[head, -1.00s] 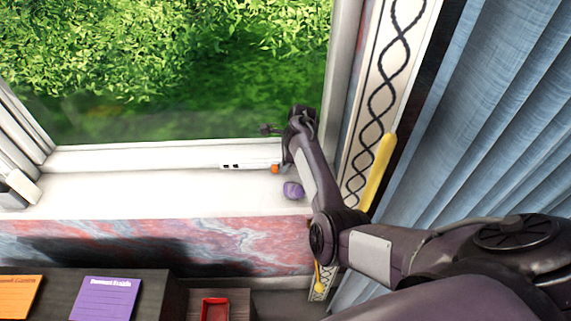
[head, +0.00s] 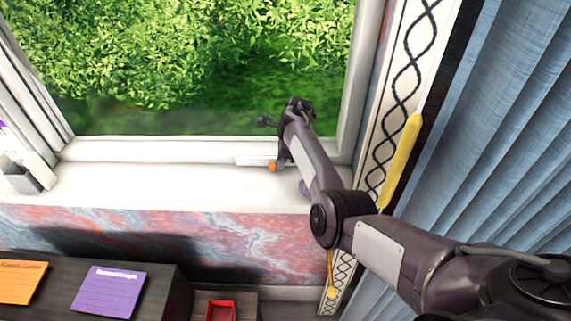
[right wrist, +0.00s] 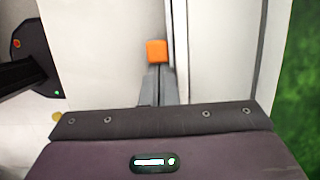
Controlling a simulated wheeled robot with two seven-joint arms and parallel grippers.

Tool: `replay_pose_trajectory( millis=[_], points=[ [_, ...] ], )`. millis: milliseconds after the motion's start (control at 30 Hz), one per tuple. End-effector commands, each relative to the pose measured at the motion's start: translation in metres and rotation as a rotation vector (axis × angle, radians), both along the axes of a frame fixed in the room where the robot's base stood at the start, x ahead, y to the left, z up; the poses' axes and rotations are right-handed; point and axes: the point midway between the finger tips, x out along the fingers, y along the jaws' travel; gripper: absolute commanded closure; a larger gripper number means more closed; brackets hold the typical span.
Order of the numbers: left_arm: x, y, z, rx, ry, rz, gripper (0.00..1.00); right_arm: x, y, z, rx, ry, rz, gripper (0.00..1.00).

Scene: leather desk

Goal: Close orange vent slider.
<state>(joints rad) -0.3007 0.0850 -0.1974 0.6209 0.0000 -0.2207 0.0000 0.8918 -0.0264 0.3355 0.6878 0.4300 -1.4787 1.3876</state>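The orange slider knob (head: 272,167) sits on a white vent strip (head: 253,161) along the bottom of the window frame. No dark slots show on the strip. My right gripper (head: 282,155) reaches down beside the knob, partly hidden by my arm in the head view. In the right wrist view its narrow grey fingers (right wrist: 158,84) appear together, with the orange knob (right wrist: 157,51) right at their tips. The knob shows whole there and does not look clamped; whether they touch is hard to tell. My left gripper is not in view.
Blue curtains (head: 500,130) hang at the right. A yellow bar (head: 402,160) stands by the patterned trim. The sill's middle is clear.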

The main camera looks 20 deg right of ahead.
Motion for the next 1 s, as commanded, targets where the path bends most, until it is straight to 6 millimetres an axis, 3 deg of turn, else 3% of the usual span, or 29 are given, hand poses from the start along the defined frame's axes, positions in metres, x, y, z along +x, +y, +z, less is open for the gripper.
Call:
replay_pose_trajectory(
  millis=[133, 367, 800, 1000],
  points=[
    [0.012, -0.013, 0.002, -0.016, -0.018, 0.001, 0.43, 0.000, 0.002, 0.001, 0.001, -0.001, 0.003, 1.00],
    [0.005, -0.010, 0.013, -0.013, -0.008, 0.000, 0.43, 0.000, 0.000, 0.013, 0.002, -0.002, 0.005, 1.00],
    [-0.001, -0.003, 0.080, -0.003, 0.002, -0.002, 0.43, -0.004, -0.019, 0.079, 0.000, 0.000, 0.001, 1.00],
    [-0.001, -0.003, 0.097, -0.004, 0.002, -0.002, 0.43, -0.005, -0.025, 0.095, 0.000, 0.001, 0.001, 1.00]
  ],
)
